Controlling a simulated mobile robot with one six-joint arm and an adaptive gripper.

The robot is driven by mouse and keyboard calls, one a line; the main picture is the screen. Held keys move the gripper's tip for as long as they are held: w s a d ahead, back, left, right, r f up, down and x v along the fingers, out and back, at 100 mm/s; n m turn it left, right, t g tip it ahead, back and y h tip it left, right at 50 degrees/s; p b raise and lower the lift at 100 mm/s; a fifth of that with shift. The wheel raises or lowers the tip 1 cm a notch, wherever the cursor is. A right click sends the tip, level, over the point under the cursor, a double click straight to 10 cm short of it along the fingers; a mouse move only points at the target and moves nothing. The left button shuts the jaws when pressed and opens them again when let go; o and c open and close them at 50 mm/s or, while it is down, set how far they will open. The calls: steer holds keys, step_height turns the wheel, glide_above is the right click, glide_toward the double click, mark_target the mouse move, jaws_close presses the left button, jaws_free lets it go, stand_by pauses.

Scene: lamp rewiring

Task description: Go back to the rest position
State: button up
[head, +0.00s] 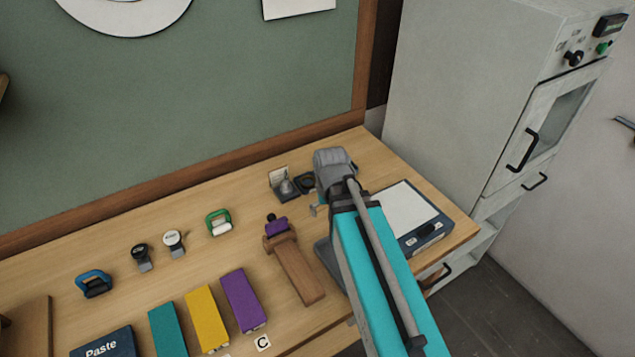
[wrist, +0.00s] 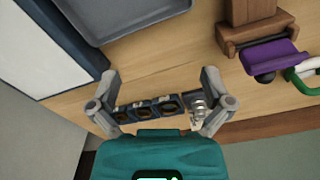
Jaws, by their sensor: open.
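My gripper (wrist: 160,78) is open in the wrist view, its two fingers spread with nothing between the tips. Beneath and between the fingers lies a dark blue rack (wrist: 150,108) with round holes. In the head view, my arm reaches over the right part of the bench and hides most of the gripper. The rack (head: 305,182) shows just left of my wrist there. I cannot tell the exact height of the fingers above the rack.
A scale (head: 438,234) stands right of my arm, and a grey tray (head: 325,258) is partly hidden on its left. A wooden stand (head: 298,273) holds a purple clamp (head: 276,227). Coloured boxes line the front. A grey cabinet (head: 450,90) stands at the right.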

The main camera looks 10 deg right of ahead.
steer(key=s, duration=0.3)
steer(key=shift+s, duration=0.15)
stand_by(1.1)
